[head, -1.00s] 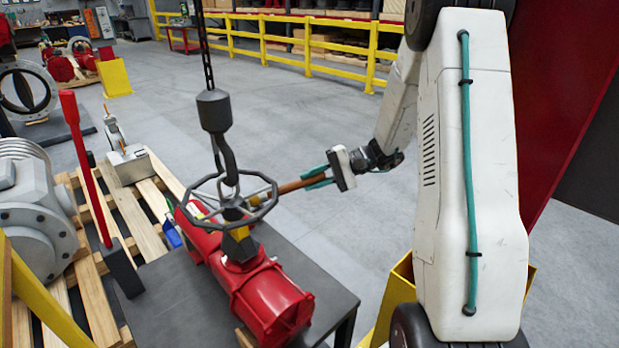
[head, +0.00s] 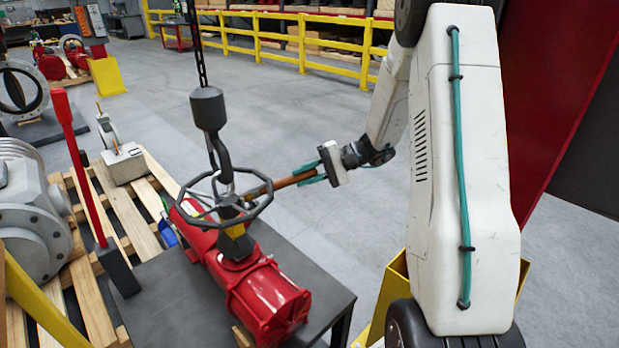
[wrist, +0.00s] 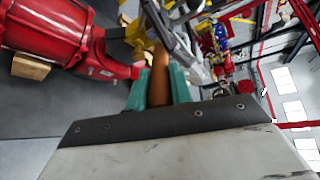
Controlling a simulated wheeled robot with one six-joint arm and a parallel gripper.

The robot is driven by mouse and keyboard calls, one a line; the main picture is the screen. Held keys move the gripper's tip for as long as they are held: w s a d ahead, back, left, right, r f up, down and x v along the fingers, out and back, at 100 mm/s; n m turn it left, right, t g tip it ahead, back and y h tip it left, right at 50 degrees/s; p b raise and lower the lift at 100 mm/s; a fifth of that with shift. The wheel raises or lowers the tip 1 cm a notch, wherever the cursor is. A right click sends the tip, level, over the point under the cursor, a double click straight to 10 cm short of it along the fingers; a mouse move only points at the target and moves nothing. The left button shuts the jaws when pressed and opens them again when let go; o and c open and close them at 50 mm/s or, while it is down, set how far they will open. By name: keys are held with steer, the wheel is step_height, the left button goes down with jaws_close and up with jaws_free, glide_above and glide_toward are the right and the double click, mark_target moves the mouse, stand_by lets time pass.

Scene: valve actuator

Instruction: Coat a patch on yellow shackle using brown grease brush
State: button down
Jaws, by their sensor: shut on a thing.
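My gripper (head: 314,174), with teal fingers, is shut on the brown handle of the grease brush (head: 285,182). The brush points left, sloping slightly down, and its far end overlaps the handwheel. Its bristles are hard to make out, and I cannot tell whether they touch anything. In the wrist view the brown handle (wrist: 160,72) stands between the teal fingers (wrist: 158,90). A yellow part (head: 239,243) shows below the handwheel on the red actuator; I cannot tell whether it is the shackle. Yellow also shows beyond the handle in the wrist view (wrist: 138,35).
The red actuator (head: 262,298) lies on a dark table (head: 180,300). A grey handwheel (head: 262,205) and a crane hook (head: 222,152) on a chain stand over it. A wooden pallet (head: 130,212) with a red-handled hammer (head: 75,150) is at left.

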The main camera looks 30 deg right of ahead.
steer(key=w, duration=0.3)
steer(key=shift+a, duration=0.25)
steer(key=shift+s, duration=0.1)
steer(key=s+d, duration=0.1)
steer(key=s, duration=0.5)
stand_by(0.5)
steer(key=shift+d, duration=0.2)
steer(key=shift+w+d, duration=0.2)
steer(key=shift+d, duration=0.75)
steer(key=shift+w+d, duration=0.2)
steer(key=shift+d, duration=0.75)
steer(key=shift+w+d, duration=0.2)
steer(key=shift+d, duration=0.75)
